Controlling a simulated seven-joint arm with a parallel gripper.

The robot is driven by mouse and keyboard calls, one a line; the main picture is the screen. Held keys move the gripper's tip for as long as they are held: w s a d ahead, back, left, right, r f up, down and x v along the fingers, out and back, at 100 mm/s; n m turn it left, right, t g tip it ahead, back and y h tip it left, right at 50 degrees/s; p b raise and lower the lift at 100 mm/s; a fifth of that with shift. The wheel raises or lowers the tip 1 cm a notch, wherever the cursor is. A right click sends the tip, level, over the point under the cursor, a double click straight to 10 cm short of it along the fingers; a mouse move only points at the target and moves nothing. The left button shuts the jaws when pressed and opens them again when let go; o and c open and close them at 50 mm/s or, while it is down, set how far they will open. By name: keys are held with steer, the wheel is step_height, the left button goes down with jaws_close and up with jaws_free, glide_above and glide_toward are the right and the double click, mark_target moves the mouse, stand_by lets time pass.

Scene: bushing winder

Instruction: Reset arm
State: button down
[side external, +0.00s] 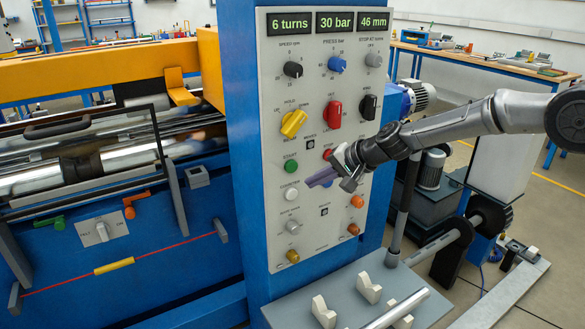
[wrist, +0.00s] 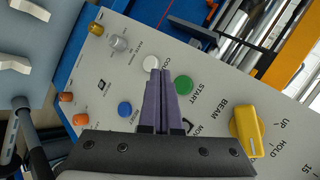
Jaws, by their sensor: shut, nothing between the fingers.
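My gripper (side external: 311,183) is shut and empty, with its purple fingers together in front of the lower part of the grey control panel (side external: 272,90). In the wrist view the fingertips (wrist: 161,74) appear between the white button (wrist: 150,62) and the green start button (wrist: 184,85). In the side view the tips are just right of the white button (side external: 291,194) and below the green button (side external: 291,166). I cannot tell whether they touch the panel. The displays (side external: 331,21) read 6 turns, 30 bar and 46 mm.
A yellow beam knob (side external: 293,123), a red knob (side external: 334,114) and several smaller knobs stick out of the panel. A grey shelf with cream V-blocks (side external: 369,287) lies below. The winder with its roller (side external: 110,160) stands at left. Open floor shows at right.

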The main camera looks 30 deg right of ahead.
stand_by(0.4)
steer(key=s+d+r+t, duration=0.15)
steer(key=s+r, duration=0.25)
steer(key=r, duration=0.7)
steer(key=s+r+n, duration=0.2)
steer(key=s+r, duration=0.1)
steer(key=s, duration=0.4)
steer(key=s+r+n, duration=0.3)
steer(key=s, duration=0.4)
steer(key=s+d+f+n+g+h, duration=0.2)
steer(key=s+f, duration=0.4)
steer(key=s, duration=0.5)
steer(key=s+d+f+n+g+h, duration=0.1)
steer(key=s+d+f+n+g, duration=0.2)
steer(key=s+f, duration=0.4)
steer(key=s+d+n, duration=0.1)
steer(key=s+d, duration=0.1)
steer(key=s, duration=0.3)
steer(key=shift+d+f+h, duration=0.2)
steer(key=shift+d+h, duration=0.15)
steer(key=shift+h, duration=0.05)
stand_by(2.4)
